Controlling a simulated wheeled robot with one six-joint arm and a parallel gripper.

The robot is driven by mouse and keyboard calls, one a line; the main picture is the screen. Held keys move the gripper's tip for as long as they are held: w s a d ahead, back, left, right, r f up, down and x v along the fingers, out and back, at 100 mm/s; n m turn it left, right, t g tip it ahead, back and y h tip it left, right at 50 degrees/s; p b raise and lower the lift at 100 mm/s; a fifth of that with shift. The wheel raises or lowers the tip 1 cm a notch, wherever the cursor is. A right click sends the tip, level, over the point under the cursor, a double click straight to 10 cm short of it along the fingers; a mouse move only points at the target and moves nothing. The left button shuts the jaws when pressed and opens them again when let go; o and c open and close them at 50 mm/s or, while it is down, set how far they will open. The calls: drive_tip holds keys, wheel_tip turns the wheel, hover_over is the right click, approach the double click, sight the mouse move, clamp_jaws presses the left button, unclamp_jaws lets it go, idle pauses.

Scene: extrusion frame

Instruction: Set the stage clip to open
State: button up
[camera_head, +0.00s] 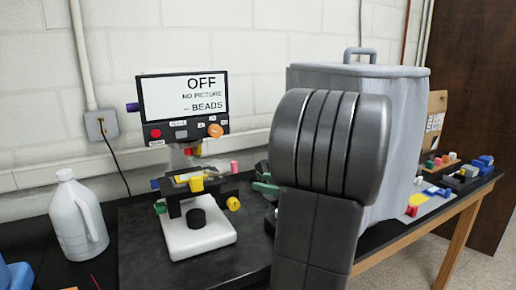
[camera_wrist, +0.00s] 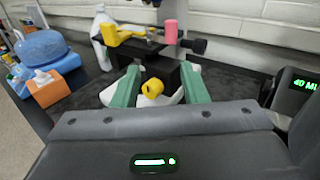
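The microscope stands on a white base (camera_head: 200,232), with a screen (camera_head: 184,100) reading OFF, NO PICTURE and BEADS. A yellow piece, which looks like the stage clip (camera_head: 196,184), sits on the dark stage; in the wrist view it appears at upper left (camera_wrist: 120,35). I cannot tell its setting. A pink cylinder (camera_wrist: 170,31) stands at the stage's right side. My gripper (camera_wrist: 160,68) has two green fingers, spread apart and empty. A yellow knob (camera_wrist: 152,88) shows between them, below the stage; contact is unclear. In the head view my arm hides most of the gripper.
A white jug (camera_head: 78,215) stands left of the microscope. A large grey covered bin (camera_head: 408,115) stands behind my arm at right. Small coloured blocks (camera_head: 450,170) lie at the far right. An orange tissue box (camera_wrist: 58,85) stands at the wrist view's left. Bare black bench surrounds the base.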

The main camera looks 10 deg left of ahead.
drive_tip(key=p+x, duration=0.1)
drive_tip(key=x, duration=0.3)
drive_tip(key=w+r+x, duration=0.1)
drive_tip(key=x, duration=0.4)
drive_tip(key=r+p+x, duration=0.1)
drive_tip(key=x, duration=0.3)
drive_tip(key=shift+w+d+r+p, duration=0.1)
drive_tip(key=shift+w+r+p, duration=0.2)
drive_tip(key=shift+w, duration=0.15)
drive_tip(key=shift+m, duration=0.3)
clamp_jaws()
